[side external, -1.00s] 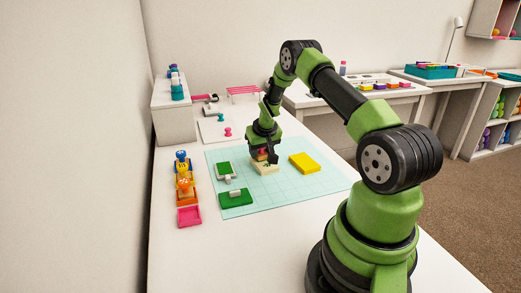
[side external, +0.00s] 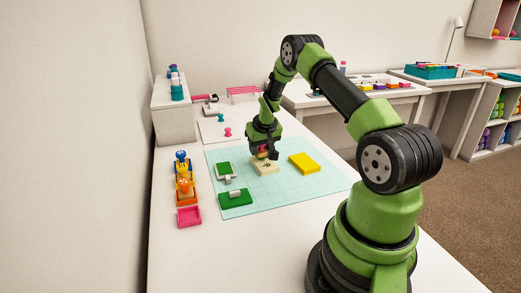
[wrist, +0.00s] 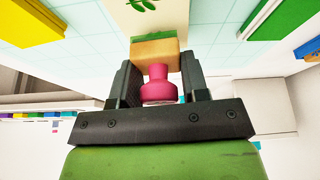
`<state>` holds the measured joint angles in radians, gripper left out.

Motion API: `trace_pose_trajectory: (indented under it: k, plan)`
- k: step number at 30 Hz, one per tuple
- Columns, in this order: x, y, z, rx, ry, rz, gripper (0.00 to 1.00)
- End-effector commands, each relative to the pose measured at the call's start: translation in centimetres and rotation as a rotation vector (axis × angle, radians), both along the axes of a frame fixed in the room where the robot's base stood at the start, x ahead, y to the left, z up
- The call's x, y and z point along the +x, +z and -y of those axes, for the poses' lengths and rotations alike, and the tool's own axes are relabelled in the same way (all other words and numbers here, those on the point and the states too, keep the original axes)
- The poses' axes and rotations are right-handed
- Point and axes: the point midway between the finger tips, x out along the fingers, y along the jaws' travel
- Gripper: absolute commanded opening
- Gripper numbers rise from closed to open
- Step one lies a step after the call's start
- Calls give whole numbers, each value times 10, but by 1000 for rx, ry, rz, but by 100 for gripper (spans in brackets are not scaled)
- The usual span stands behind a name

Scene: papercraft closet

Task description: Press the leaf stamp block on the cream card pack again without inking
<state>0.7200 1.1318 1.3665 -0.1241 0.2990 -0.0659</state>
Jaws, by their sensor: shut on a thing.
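The cream card pack (side external: 265,170) lies on the pale teal gridded mat (side external: 281,190). A leaf print shows on its top; in the wrist view the print is green on the cream card pack (wrist: 122,14). My gripper (side external: 264,153) is at the far edge of the pack in the side view. In the wrist view my gripper (wrist: 160,85) is shut on the pink knob of the leaf stamp block (wrist: 155,51), a wooden block with a green layer along its underside. The block appears raised just off the pack; the exact gap is unclear.
A yellow pack (side external: 304,163) lies right of the card pack. Colored trays with stamps (side external: 184,182) and an empty pink tray (side external: 189,216) line the left side. The mat's front right is free.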

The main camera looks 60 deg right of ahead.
Motion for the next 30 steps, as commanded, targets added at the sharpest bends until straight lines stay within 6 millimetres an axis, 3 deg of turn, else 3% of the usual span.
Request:
trace_pose_trajectory:
  k: [21, 30]
  plan:
    - [1, 40, 1, -5, 1, 5, 13]
    - [1, 47, 1, -4, 1, 4, 13]
